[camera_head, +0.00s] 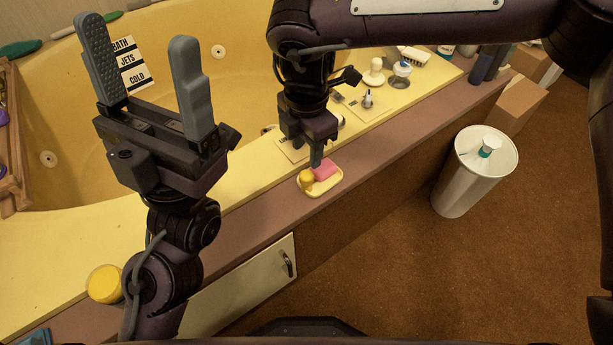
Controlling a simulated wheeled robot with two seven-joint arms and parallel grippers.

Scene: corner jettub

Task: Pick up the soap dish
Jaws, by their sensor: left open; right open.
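The soap dish (326,188) is a small pale yellow tray on the brown ledge in front of the tub. A pink soap bar (325,170) and a small round yellow thing (306,177) lie in it. My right gripper (316,158) points down directly over the dish, its visible finger at or just above the dish's contents. I cannot tell whether it touches them. Its other finger is hidden. My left gripper (150,75) is raised at the left, fingers pointing up, open and empty, away from the dish.
The yellow tub (70,120) lies behind the ledge. A white bin (465,175) stands on the brown carpet at the right. Several bottles and a brush (413,54) stand at the back right. A yellow round jar (104,284) sits at the lower left. A cabinet door (240,290) is below the ledge.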

